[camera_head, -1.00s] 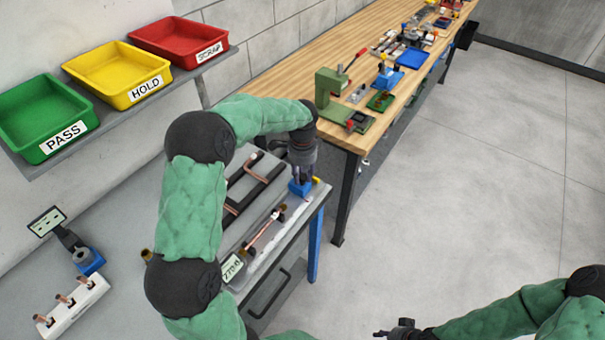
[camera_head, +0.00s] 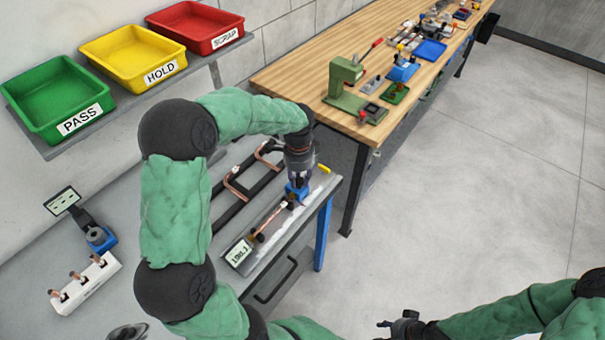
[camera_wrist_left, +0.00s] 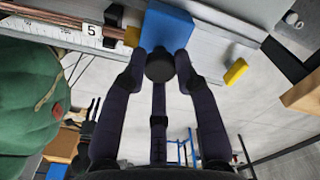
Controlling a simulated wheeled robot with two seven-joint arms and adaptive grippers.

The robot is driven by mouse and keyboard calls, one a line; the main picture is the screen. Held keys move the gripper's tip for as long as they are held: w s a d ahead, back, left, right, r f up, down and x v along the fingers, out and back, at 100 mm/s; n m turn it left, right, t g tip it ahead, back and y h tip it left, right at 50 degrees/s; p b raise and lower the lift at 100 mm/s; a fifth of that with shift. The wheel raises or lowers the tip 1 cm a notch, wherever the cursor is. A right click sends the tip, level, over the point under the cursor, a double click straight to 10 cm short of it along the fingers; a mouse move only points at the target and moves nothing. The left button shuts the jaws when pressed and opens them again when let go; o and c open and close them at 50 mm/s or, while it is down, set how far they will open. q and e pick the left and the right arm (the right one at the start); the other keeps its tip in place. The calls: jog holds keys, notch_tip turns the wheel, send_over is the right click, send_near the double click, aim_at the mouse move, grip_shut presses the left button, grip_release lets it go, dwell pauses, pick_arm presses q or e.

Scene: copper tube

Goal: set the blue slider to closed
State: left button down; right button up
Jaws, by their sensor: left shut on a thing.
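The blue slider (camera_head: 295,193) sits on the measuring rail (camera_head: 275,232) at the right side of the near bench. My left gripper (camera_head: 298,179) reaches down onto it from above. In the left wrist view the slider (camera_wrist_left: 168,27) is a blue block beyond the fingertips, and the fingers are shut on its dark round knob (camera_wrist_left: 160,66). A copper tube (camera_head: 271,220) lies along the rail, its upper end close to the slider. A small display (camera_head: 239,252) at the rail's lower end seems to read about 198.1. My right gripper (camera_head: 382,330) is at the bottom edge, too small to read.
Dark bars with bent copper tubes (camera_head: 238,190) lie beside the rail. Green, yellow and red trays (camera_head: 130,55) stand on a shelf at upper left. A white block with copper pieces (camera_head: 88,283) is at lower left. The floor at right is clear.

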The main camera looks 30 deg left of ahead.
pick_arm(q)
jog(key=c, duration=0.9)
grip_release()
jog(key=shift+s, duration=0.15)
jog(key=shift+c, duration=0.2)
notch_tip(320, 180, up, 12)
